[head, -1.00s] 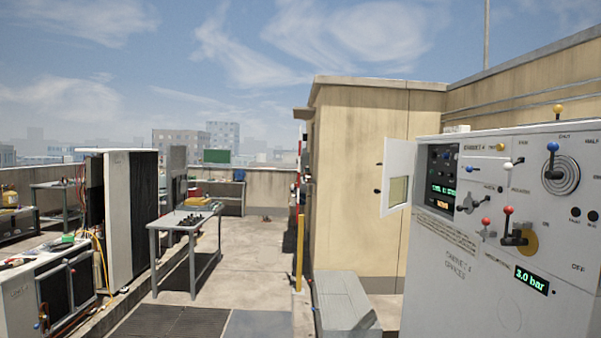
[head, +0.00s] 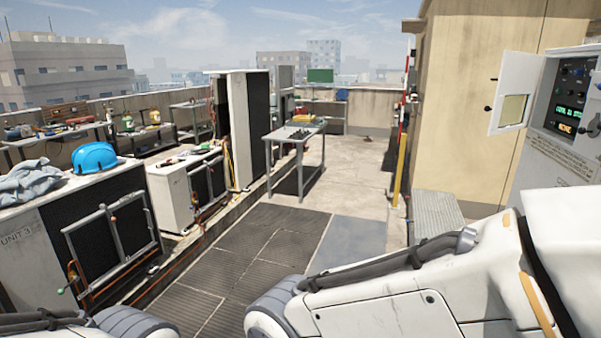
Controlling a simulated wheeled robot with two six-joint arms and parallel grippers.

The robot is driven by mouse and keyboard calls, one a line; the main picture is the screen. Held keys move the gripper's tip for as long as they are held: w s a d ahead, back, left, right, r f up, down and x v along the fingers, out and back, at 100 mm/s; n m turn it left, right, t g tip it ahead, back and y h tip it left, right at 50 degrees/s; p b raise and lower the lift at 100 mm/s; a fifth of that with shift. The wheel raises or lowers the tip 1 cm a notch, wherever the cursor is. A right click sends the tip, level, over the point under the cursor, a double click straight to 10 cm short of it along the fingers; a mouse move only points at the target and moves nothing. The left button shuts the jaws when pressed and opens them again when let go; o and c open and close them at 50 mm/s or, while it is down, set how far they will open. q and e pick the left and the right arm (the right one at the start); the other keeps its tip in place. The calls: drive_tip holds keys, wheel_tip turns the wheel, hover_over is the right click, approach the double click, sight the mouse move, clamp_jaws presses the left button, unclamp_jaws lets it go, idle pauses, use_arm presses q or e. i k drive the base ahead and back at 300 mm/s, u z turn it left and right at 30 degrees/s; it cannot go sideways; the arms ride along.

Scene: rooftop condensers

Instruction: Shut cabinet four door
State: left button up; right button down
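The cabinet four door (head: 516,93) is a white panel with a pale window, at the right of the head view. It stands open, swung out to the left of the grey cabinet (head: 556,160). Behind it, the open front shows a dark control panel (head: 572,98) with green and orange displays and small knobs. My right arm crosses the lower right of the view, below the door and apart from it in the picture. A little of my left arm shows at the bottom left. Neither gripper is in view.
A grey work table (head: 296,135) stands mid-view. A white unit with a blue hard hat (head: 94,157) and a grey cloth (head: 34,182) is at the left. A low grey metal box (head: 437,213) lies by the beige wall. The dark floor mats (head: 255,250) are clear.

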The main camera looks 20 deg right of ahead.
sight(520, 73)
drive_tip(key=u, duration=0.15)
drive_tip(key=i, duration=2.35)
drive_tip(key=z, duration=0.25)
drive_tip(key=i, duration=1.9)
drive_tip(key=z, duration=1.6)
drive_tip(key=i, duration=0.9)
drive_tip(key=z, duration=1.05)
drive_tip(key=i, duration=1.15)
drive_tip(key=u, duration=0.3)
